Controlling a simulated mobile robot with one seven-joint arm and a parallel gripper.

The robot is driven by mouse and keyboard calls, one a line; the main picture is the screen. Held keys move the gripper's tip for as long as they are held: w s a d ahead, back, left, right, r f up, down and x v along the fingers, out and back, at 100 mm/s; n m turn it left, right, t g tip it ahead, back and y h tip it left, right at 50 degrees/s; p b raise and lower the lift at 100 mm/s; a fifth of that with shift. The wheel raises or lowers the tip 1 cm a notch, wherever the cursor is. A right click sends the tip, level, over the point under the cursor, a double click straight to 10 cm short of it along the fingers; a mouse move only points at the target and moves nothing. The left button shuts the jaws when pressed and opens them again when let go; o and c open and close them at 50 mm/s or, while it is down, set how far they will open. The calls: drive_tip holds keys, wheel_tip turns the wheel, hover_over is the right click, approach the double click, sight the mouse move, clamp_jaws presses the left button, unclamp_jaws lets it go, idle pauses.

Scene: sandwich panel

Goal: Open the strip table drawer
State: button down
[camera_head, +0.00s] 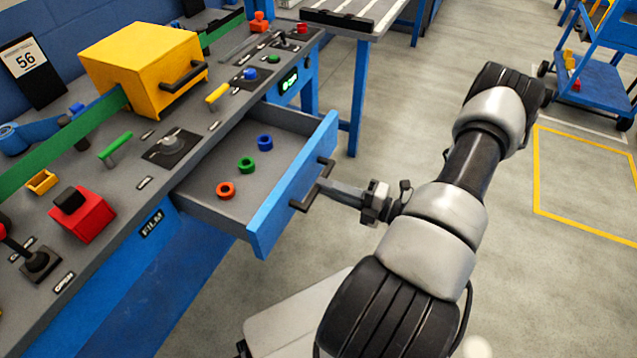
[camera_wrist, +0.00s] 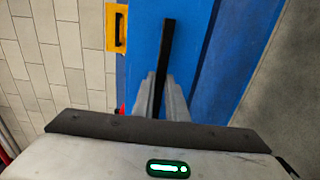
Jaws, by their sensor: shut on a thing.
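The strip table drawer (camera_head: 204,196) is pulled out of the blue table, with its grey inside showing. Its blue front panel (camera_head: 275,207) carries a dark bar handle (camera_head: 308,194). My gripper (camera_head: 324,188) reaches in from the right and is shut on the handle. In the wrist view, the two grey fingers (camera_wrist: 168,97) close around the dark handle bar (camera_wrist: 167,45) in front of the blue panel (camera_wrist: 197,55). Inside the drawer lie a red ring (camera_head: 226,190), a green ring (camera_head: 246,165) and a blue ring (camera_head: 265,142).
On the tabletop stand a yellow box (camera_head: 135,65) with a black handle, a red block (camera_head: 83,218) and several levers and knobs. A blue cart (camera_head: 590,85) stands at the upper right. The floor (camera_head: 560,290) to the right of my arm is clear.

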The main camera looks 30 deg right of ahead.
drive_tip(key=shift+s, duration=0.1)
idle(0.3)
drive_tip(key=c, duration=1.8)
unclamp_jaws()
drive_tip(key=shift+o, duration=0.2)
drive_tip(key=shift+d, duration=0.1)
drive_tip(key=v, duration=1.7)
drive_tip(key=shift+s+p, duration=0.15)
drive_tip(key=shift+p, duration=0.3)
drive_tip(key=shift+d, duration=0.1)
